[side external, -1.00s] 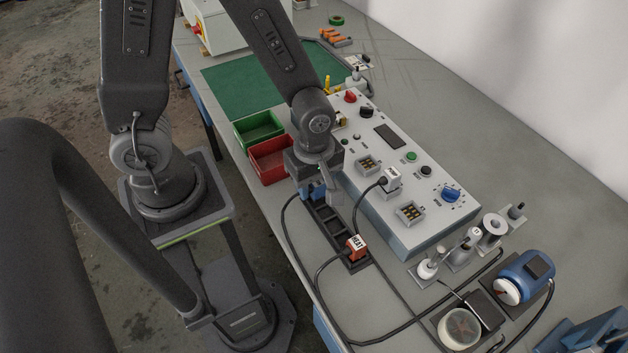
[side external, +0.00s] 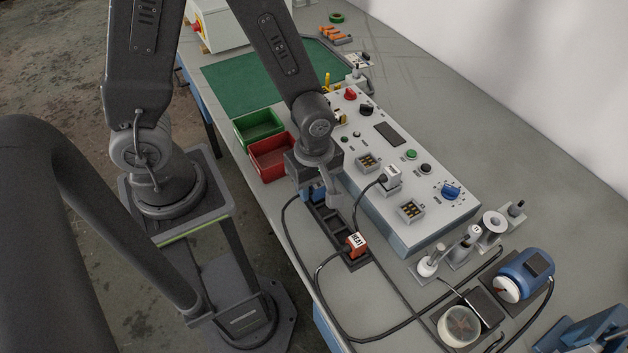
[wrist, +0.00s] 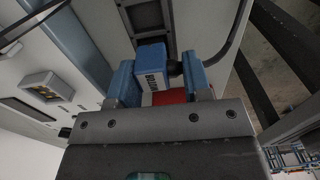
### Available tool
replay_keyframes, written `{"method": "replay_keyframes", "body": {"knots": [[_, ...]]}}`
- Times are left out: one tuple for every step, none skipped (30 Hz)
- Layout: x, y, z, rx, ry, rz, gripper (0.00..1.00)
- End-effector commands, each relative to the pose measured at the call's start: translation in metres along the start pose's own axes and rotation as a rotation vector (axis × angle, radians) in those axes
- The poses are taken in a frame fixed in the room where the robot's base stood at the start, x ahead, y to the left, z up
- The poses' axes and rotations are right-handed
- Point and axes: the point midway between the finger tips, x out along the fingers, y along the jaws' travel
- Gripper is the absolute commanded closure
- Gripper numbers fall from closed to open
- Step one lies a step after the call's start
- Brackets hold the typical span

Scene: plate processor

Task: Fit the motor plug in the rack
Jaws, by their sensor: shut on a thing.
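The motor plug (wrist: 153,68) is a blue block with a white label in the wrist view. My gripper (wrist: 160,80) is shut on it, with a blue finger on each side. In the side external view my gripper (side external: 315,192) is low over the far end of the rack, and the plug is mostly hidden by it. The rack (side external: 332,226) is a narrow black strip with several slots; part of it shows beyond the plug in the wrist view (wrist: 147,15). I cannot tell whether the plug has entered a slot.
A red-and-white HEAT plug (side external: 356,245) sits at the rack's near end. The control panel (side external: 400,215), with a white plug (side external: 389,180) in it, stands close on the right. Red (side external: 271,157) and green (side external: 258,128) bins lie behind. Black cables loop over the bench.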

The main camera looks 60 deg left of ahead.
Motion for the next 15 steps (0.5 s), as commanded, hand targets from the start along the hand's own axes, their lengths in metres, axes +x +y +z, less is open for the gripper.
{"method": "replay_keyframes", "body": {"knots": [[0.0011,0.0000,0.0000,0.000,0.000,0.000,0.80],[0.0016,0.0000,0.0000,0.000,0.000,0.000,0.80],[0.0024,0.0001,0.0000,0.000,0.000,0.000,0.80],[0.0029,0.0000,0.0000,0.000,0.000,0.000,0.80],[0.0035,0.0000,0.0000,0.000,0.000,0.000,0.80],[0.0043,-0.0001,0.0000,0.000,0.000,0.000,0.80],[0.0050,-0.0001,0.0000,0.000,0.000,0.000,0.80],[0.0056,-0.0002,0.0000,0.000,0.000,-0.001,0.80],[0.0060,-0.0002,0.0000,0.000,0.000,-0.001,0.80],[0.0057,-0.0001,0.0000,0.000,0.000,0.000,0.80],[0.0057,-0.0001,0.0000,0.000,0.000,0.000,0.80],[0.0056,-0.0001,0.0000,0.000,0.000,0.000,0.80],[0.0056,-0.0001,0.0000,0.000,0.000,0.000,0.80],[0.0056,0.0000,0.0000,0.000,0.000,0.000,0.80],[0.0055,0.0000,0.0000,0.000,0.000,0.000,0.54]]}}
